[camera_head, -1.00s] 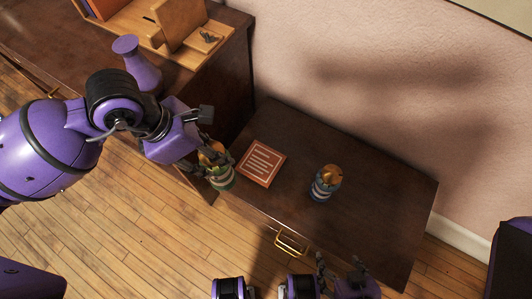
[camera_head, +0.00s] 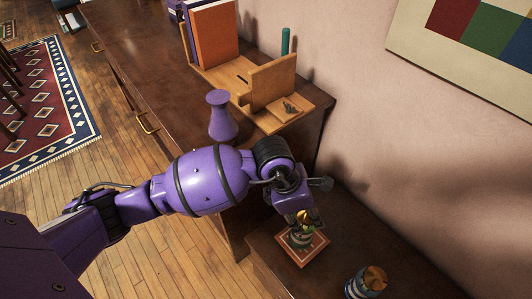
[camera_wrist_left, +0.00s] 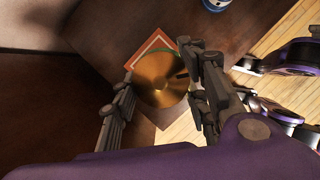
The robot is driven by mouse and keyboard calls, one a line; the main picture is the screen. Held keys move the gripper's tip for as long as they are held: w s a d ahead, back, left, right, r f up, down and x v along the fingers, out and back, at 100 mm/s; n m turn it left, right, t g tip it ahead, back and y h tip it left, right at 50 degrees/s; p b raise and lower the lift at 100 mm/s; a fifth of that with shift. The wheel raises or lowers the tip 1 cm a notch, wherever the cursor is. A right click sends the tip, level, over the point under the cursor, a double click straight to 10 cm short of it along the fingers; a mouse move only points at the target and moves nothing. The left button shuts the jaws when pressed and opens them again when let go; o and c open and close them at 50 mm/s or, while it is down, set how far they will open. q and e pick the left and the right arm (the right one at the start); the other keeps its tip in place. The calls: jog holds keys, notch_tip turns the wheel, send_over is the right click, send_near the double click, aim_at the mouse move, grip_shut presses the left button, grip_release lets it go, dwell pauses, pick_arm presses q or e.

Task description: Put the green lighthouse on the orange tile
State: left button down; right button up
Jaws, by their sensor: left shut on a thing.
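The green lighthouse, with a gold dome (camera_wrist_left: 160,85), is in my left gripper (camera_head: 303,226). In the head view it is mostly hidden by the fingers, with its lower part over the middle of the orange tile (camera_head: 313,254). I cannot tell whether its base touches the tile. In the left wrist view the fingers of my left gripper (camera_wrist_left: 163,98) stand on both sides of the dome, and a corner of the tile (camera_wrist_left: 156,41) shows behind it. Parts of my right arm, likely with its gripper, show at the right there; its jaws are unclear.
A blue-striped lighthouse with a gold top (camera_head: 364,283) stands on the low dark table, right of the tile. The taller cabinet (camera_head: 150,75) at left carries a purple vase (camera_head: 221,117) and a wooden book stand (camera_head: 273,82). The wall is behind.

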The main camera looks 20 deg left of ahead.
pick_arm(q)
jog(key=shift+w+d+f, duration=0.15)
jog(key=shift+w+d, duration=0.25)
jog(key=shift+w, duration=0.15)
notch_tip(320, 180, down, 3)
jog(key=shift+w+d+f, duration=0.1)
jog(key=shift+f, duration=0.05)
jog(key=c, duration=1)
grip_release()
